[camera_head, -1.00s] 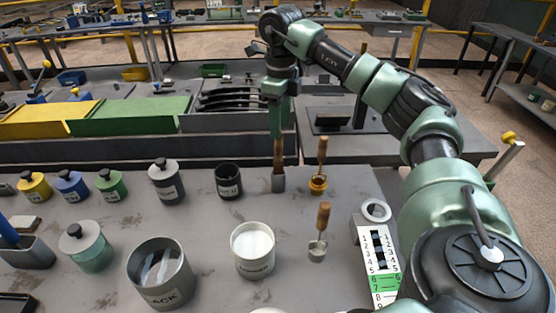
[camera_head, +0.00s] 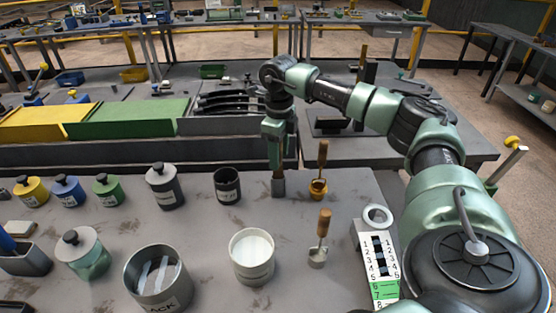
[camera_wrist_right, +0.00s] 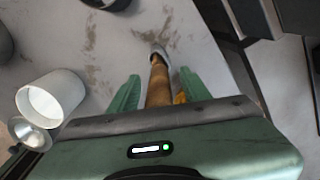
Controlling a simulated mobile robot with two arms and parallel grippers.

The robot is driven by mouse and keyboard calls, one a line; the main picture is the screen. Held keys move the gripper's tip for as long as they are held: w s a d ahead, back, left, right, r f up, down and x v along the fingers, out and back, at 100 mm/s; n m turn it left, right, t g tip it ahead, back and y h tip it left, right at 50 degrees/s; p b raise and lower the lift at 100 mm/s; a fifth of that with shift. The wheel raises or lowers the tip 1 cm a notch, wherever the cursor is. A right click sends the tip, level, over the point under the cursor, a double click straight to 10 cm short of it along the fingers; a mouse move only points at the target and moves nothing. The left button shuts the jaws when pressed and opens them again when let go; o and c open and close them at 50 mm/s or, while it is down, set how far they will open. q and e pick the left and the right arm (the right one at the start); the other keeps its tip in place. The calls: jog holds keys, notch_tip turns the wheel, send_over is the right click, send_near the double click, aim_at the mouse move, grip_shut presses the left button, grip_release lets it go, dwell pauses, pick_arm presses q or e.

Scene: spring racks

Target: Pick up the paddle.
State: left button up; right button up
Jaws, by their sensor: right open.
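The paddle (camera_head: 278,186) stands upright on the grey table, with its grey end down and its wooden handle up. My right gripper (camera_head: 277,160) is above it, pointing down, and hides the top of the handle. In the right wrist view the wooden handle (camera_wrist_right: 158,82) lies between the two green fingers of my gripper (camera_wrist_right: 157,92). The fingers are open, with a gap visible on the left of the handle. The grey end of the paddle (camera_wrist_right: 159,50) points away from the gripper. My left gripper is not in view.
A dark labelled cup (camera_head: 227,186) stands left of the paddle. A brass ladle-like tool (camera_head: 318,187) stands close on its right. A white pot (camera_head: 252,268) and a large grey pot (camera_head: 158,290) stand nearer. A raised grey ledge (camera_head: 150,152) runs behind.

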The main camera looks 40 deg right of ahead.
grip_shut()
